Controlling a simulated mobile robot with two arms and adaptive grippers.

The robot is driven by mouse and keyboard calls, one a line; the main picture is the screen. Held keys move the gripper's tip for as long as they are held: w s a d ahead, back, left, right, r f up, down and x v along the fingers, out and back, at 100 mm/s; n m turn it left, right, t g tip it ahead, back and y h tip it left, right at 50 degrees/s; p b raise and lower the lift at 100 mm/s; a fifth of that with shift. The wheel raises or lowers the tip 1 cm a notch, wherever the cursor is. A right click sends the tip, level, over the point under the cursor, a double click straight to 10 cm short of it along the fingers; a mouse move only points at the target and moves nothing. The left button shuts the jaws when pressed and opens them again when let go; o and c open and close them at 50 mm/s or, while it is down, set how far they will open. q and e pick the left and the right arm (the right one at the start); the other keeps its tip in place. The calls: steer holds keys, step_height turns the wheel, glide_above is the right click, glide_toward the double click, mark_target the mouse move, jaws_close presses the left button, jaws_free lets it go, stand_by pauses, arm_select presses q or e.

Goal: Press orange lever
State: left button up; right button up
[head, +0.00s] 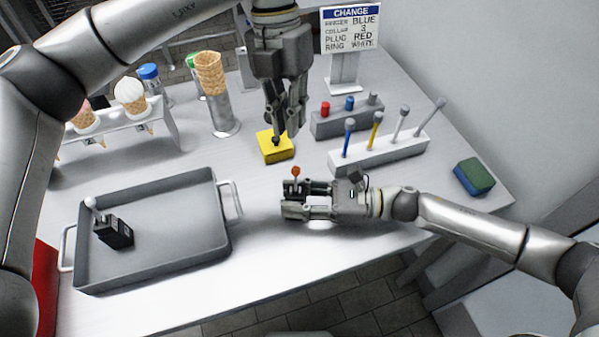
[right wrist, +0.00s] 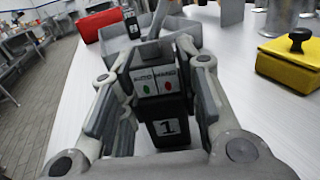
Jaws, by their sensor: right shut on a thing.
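The orange lever (head: 295,171) is a small orange ball on a short stem. It stands up from a dark device (head: 291,187) at my right gripper. My right gripper (head: 287,199) lies low over the table, pointing left, shut on this device. In the right wrist view the device (right wrist: 166,98) is black between the fingers, with a green and a red mark and a white label reading 1. The orange ball does not show there. My left gripper (head: 277,132) points down at the black knob of a yellow block (head: 275,152); its finger gap is unclear.
A grey tray (head: 190,255) at left holds another black device (head: 114,232) with a pale-tipped lever. Behind stand a cone rack (head: 150,115), a cone on a metal cylinder (head: 222,115), peg blocks (head: 385,152) and a sign (head: 350,30). A green-blue sponge (head: 474,177) lies right.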

mark_target(296, 180)
arm_select(q)
steer(key=m, duration=0.4)
steer(key=shift+w+d+f, duration=0.1)
steer(key=shift+w+d, duration=0.15)
steer(key=shift+w, duration=0.15)
jaws_close()
steer(key=w+d+f+m, duration=0.1)
steer(key=w+m, duration=0.1)
steer(key=m, duration=1.4)
steer(key=w+d+f+m, duration=0.1)
steer(key=w+d+m, duration=0.1)
steer(key=m, duration=1.5)
steer(key=shift+w+h, duration=0.3)
steer(key=shift+w, duration=0.15)
steer(key=s+f, duration=0.5)
steer(key=f, duration=0.3)
steer(key=shift+a, duration=0.45)
